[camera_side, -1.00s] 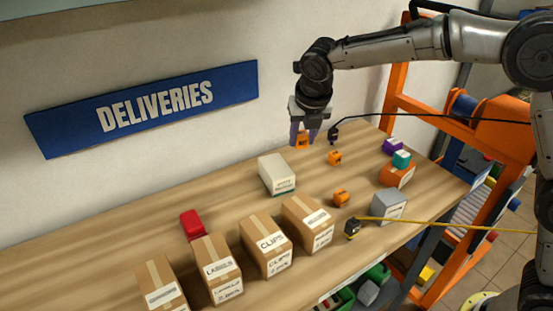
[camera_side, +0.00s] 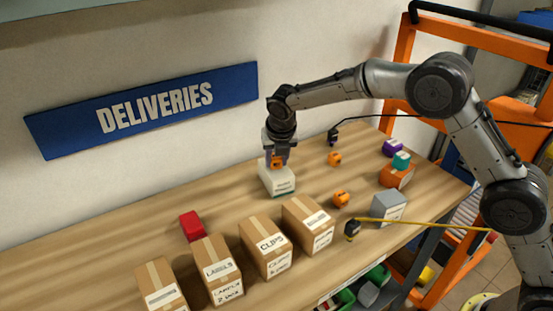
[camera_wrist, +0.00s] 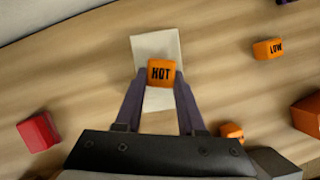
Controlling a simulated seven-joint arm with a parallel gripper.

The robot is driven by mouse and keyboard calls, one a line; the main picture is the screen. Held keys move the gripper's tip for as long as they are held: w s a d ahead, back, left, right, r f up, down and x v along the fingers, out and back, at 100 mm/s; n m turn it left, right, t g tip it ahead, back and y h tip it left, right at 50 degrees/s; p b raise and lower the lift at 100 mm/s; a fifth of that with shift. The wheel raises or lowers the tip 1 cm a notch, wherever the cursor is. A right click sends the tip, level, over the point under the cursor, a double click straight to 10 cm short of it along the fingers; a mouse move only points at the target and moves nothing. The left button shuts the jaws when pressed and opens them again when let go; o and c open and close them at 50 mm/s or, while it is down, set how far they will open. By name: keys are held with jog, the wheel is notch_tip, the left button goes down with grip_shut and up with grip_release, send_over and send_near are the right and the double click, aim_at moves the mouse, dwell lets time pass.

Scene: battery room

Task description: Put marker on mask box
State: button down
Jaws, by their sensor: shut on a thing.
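My gripper (camera_side: 278,157) is shut on an orange marker block (camera_wrist: 161,74) lettered "HOT". The block also shows between the fingertips in the side view (camera_side: 278,162). The gripper points down, with the block over a white box (camera_side: 281,184) that has a green band along its lower edge. The print on this box is too small to read, so I cannot confirm it is the mask box. In the wrist view the white box (camera_wrist: 154,46) lies directly behind and under the block. I cannot tell whether the block touches its top.
Brown cartons (camera_side: 268,246) stand along the front edge. A red block (camera_side: 192,226) sits left of the white box. Other orange blocks, one reading "LOW" (camera_wrist: 267,49), lie to the right. A grey box (camera_side: 389,207) and cabled plugs (camera_side: 352,228) are at the right end.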

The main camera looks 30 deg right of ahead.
jog(key=shift+f, duration=0.15)
jog(key=c, duration=0.5)
grip_release()
jog(key=v, duration=1.2)
jog(key=shift+r, duration=0.2)
jog(key=shift+s, duration=0.15)
